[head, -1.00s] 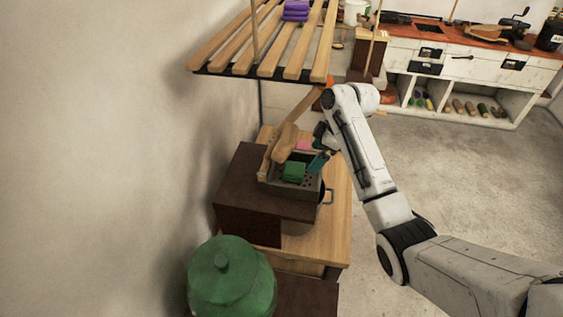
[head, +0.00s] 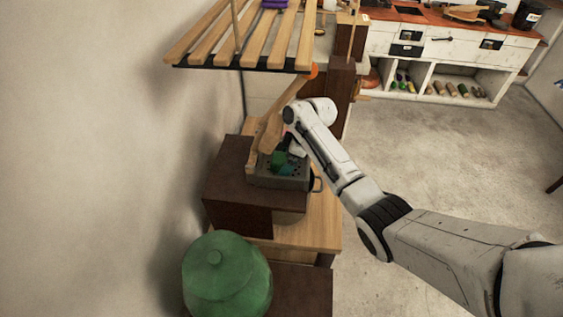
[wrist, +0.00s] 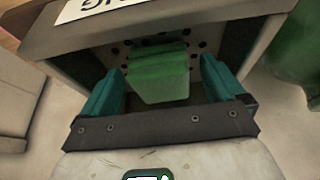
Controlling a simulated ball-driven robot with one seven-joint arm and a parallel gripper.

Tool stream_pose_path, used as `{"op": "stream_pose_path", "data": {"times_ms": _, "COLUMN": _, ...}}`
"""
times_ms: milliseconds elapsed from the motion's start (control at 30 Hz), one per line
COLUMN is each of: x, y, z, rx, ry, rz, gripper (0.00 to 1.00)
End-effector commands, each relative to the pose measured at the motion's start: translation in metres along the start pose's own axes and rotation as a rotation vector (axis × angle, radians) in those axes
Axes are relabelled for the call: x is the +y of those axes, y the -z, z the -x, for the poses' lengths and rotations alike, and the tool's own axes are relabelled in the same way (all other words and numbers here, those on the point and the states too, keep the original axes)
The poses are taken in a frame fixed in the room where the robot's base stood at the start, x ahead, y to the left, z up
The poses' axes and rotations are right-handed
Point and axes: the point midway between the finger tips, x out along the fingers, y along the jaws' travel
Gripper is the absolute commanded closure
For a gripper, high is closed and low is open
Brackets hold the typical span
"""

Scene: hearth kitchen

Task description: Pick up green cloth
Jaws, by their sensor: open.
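The green cloth (head: 277,159) is a small folded stack inside a grey perforated metal box (head: 279,182). In the wrist view the cloth (wrist: 158,78) shows its folded layers near the box's holed wall. My gripper (head: 287,164) is down at the box in the head view, partly hidden by my wrist. In the wrist view my gripper (wrist: 163,82) has its teal fingers spread, one on each side of the cloth, with visible gaps. The fingers are inside the box opening; whether they touch its floor is hidden.
The box stands on a dark brown block (head: 235,185) on a wooden table (head: 323,225). A slatted rack (head: 250,40) hangs above. A green lidded jar (head: 227,280) stands in front. Open floor (head: 420,150) lies right.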

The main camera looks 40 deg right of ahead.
Motion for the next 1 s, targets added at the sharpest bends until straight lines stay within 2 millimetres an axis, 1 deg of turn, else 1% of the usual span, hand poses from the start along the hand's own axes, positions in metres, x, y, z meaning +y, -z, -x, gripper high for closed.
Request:
{"op": "stream_pose_path", "data": {"times_ms": 100, "x": 0.0, "y": -0.0003, "z": -0.006, "rx": 0.0, "ry": 0.0, "rz": 0.0, "gripper": 0.04}}
{"op": "stream_pose_path", "data": {"times_ms": 300, "x": 0.0001, "y": -0.0001, "z": -0.006, "rx": 0.001, "ry": 0.0, "rz": 0.0, "gripper": 0.04}}
{"op": "stream_pose_path", "data": {"times_ms": 900, "x": 0.0002, "y": -0.0001, "z": -0.0056, "rx": 0.001, "ry": -0.001, "rz": 0.0, "gripper": 0.61}}
{"op": "stream_pose_path", "data": {"times_ms": 933, "x": 0.0003, "y": 0.0, "z": -0.0055, "rx": 0.001, "ry": -0.001, "rz": 0.0, "gripper": 0.61}}
{"op": "stream_pose_path", "data": {"times_ms": 967, "x": 0.0003, "y": 0.0, "z": -0.0055, "rx": 0.001, "ry": -0.001, "rz": 0.0, "gripper": 0.66}}
{"op": "stream_pose_path", "data": {"times_ms": 1000, "x": 0.0003, "y": 0.0, "z": -0.0055, "rx": 0.001, "ry": -0.001, "rz": 0.0, "gripper": 0.66}}
